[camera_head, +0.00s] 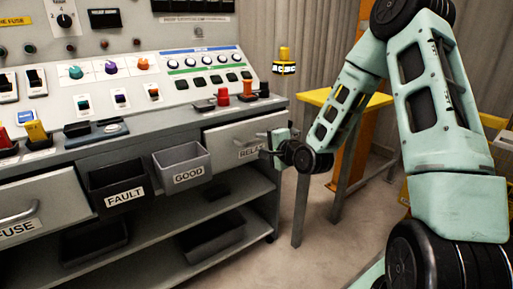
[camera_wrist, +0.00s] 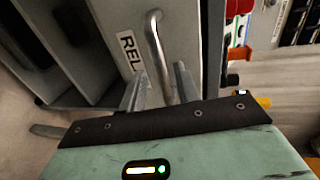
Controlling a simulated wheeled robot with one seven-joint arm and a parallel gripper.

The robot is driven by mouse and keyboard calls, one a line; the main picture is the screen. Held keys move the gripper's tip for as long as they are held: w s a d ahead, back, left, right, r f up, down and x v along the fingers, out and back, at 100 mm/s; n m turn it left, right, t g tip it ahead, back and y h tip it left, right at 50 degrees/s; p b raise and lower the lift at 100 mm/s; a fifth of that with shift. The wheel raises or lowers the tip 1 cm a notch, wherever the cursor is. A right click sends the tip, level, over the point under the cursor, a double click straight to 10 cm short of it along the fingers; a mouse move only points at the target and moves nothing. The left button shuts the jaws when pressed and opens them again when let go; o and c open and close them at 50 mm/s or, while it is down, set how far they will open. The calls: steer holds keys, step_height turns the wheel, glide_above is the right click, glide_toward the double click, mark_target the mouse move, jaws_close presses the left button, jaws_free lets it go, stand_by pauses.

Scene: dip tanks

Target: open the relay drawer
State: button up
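The relay drawer (camera_head: 223,139) is the grey drawer at the right end of the console, and its front looks flush with the cabinet. Its label shows "RELAY" in part. In the wrist view the drawer front (camera_wrist: 187,35) carries a metal bar handle (camera_wrist: 154,45) beside the partly hidden label.
The FUSE drawer (camera_head: 40,210) is at the far left. A yellow-topped table (camera_head: 318,97) stands right of the console. Floor between them is clear.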

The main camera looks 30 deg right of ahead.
mark_target(258, 141)
steer(key=shift+x, duration=1.9)
jaws_close()
